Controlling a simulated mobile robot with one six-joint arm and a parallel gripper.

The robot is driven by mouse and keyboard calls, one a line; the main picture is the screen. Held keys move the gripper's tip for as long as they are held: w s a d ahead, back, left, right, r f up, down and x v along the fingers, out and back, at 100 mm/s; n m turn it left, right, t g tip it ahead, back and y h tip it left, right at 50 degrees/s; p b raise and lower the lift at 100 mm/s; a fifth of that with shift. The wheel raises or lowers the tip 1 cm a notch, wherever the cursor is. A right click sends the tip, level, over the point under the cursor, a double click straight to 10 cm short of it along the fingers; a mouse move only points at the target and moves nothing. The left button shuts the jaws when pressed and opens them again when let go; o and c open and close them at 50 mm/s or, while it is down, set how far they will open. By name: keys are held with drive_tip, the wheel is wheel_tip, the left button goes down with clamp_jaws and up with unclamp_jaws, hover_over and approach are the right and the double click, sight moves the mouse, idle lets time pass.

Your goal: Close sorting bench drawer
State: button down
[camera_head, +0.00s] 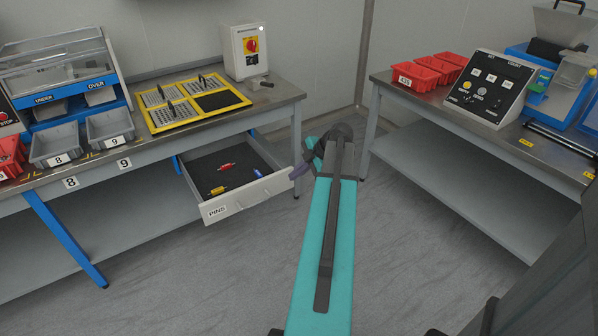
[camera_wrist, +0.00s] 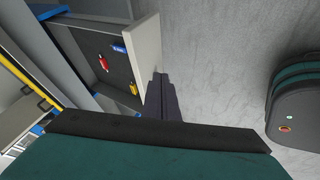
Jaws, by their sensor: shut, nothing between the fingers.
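The sorting bench drawer (camera_head: 246,204), labelled PINS on its pale front, stands pulled out below the left bench (camera_head: 285,93). Inside lie a red pin (camera_head: 227,167), a yellow pin (camera_head: 217,190) and a blue pin (camera_head: 258,173). My gripper (camera_head: 296,174) is shut and empty, close to the right end of the drawer front. In the wrist view the gripper (camera_wrist: 161,82) is next to the outer face of the drawer front (camera_wrist: 148,50). I cannot tell whether it touches. The red pin (camera_wrist: 104,62) and blue pin (camera_wrist: 119,48) also show there.
On the left bench stand a yellow-framed tray (camera_head: 243,101), a white box with a red switch (camera_head: 247,50) and grey bins (camera_head: 110,127). A second bench (camera_head: 480,135) with red bins (camera_head: 415,78) and a control panel (camera_head: 490,88) stands right. The floor before the drawer is clear.

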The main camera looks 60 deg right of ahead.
sight(277, 180)
drive_tip(key=shift+w+d+f, duration=0.15)
drive_tip(key=shift+w+f, duration=0.35)
drive_tip(key=shift+w, duration=0.45)
drive_tip(key=shift+w+d+f, duration=0.15)
drive_tip(key=shift+w+f, duration=0.3)
drive_tip(key=shift+w, duration=0.5)
drive_tip(key=shift+w+d+f, duration=0.15)
drive_tip(key=shift+w+f, duration=0.35)
drive_tip(key=shift+w, duration=0.45)
